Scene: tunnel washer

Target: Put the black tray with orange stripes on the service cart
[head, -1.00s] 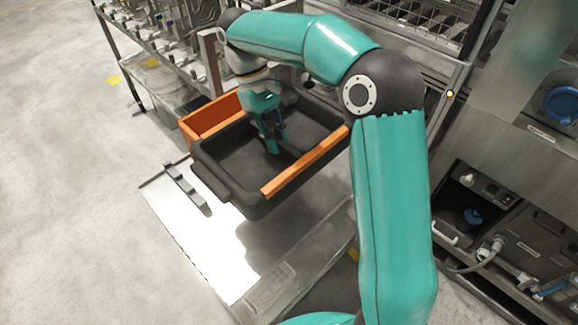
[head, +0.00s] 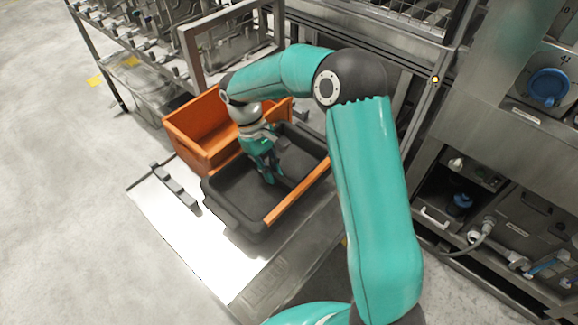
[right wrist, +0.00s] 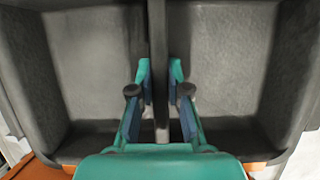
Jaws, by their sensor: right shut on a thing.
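The black tray with orange stripes (head: 236,214) is level, low over the bright metal top of the service cart (head: 190,238). One orange stripe shows along its right-hand rim. I cannot tell whether its underside touches the cart. My right gripper (head: 270,178) reaches down into the tray and is shut on its middle divider. In the right wrist view, the gripper fingers (right wrist: 160,78) lie on either side of the tray's divider (right wrist: 159,40), with a compartment to each side. My left gripper is not in view.
An orange crate (head: 187,142) stands directly behind the tray, very near it. A metal rack is behind, and machine cabinets with a blue cap (head: 548,88) are at right. The floor at left is clear.

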